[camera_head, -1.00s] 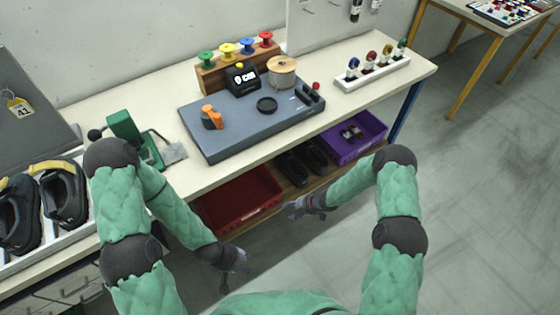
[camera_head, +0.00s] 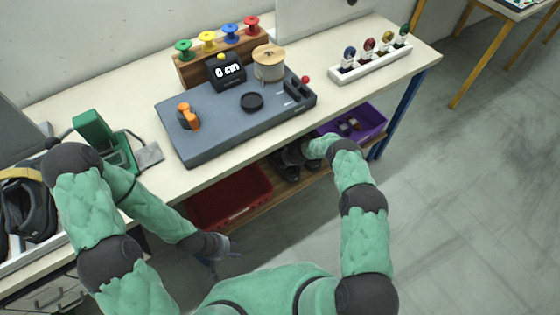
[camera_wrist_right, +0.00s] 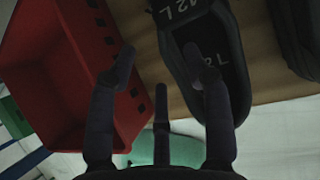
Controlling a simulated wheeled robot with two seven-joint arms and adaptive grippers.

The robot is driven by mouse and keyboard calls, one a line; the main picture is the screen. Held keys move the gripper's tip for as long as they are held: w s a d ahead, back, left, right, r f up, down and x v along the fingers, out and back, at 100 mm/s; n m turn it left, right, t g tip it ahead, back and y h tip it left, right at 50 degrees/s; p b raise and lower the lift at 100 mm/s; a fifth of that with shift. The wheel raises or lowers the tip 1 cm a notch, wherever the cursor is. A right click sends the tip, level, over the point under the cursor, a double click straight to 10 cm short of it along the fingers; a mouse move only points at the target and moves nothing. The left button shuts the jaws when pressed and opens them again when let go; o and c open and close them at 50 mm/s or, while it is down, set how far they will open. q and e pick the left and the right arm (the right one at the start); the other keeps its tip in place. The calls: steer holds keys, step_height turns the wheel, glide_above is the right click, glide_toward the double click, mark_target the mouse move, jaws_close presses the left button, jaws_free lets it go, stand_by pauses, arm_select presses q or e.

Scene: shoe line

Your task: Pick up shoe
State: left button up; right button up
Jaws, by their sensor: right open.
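A black shoe (camera_head: 285,172) lies on the wooden lower shelf under the table. In the right wrist view the shoe (camera_wrist_right: 218,75) shows its open top with white size lettering inside. My right gripper (camera_wrist_right: 160,70) is open and empty. Its fingers are spread in front of the shoe, and the right finger overlaps the shoe's opening; contact cannot be told. In the head view my right gripper (camera_head: 297,155) is partly hidden by its arm. A second dark shoe (camera_wrist_right: 298,35) lies to the right. My left gripper (camera_head: 220,255) hangs in front of the table, empty, with its fingers apart.
A purple crate (camera_head: 372,118) stands to the right. The tabletop edge (camera_head: 240,152) overhangs the shelf.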

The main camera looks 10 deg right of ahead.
mark_target(274, 163)
steer(key=shift+b+x, duration=0.85)
steer(key=shift+x, duration=1.1)
steer(key=b+x, duration=0.2)
steer(key=x, duration=0.2)
steer(key=shift+s+f+b, duration=0.1)
steer(key=shift+b, duration=0.3)
steer(key=shift+w+a+f+b, duration=0.2)
steer(key=shift+w+f+b, duration=0.15)
steer(key=shift+f+b, duration=0.05)
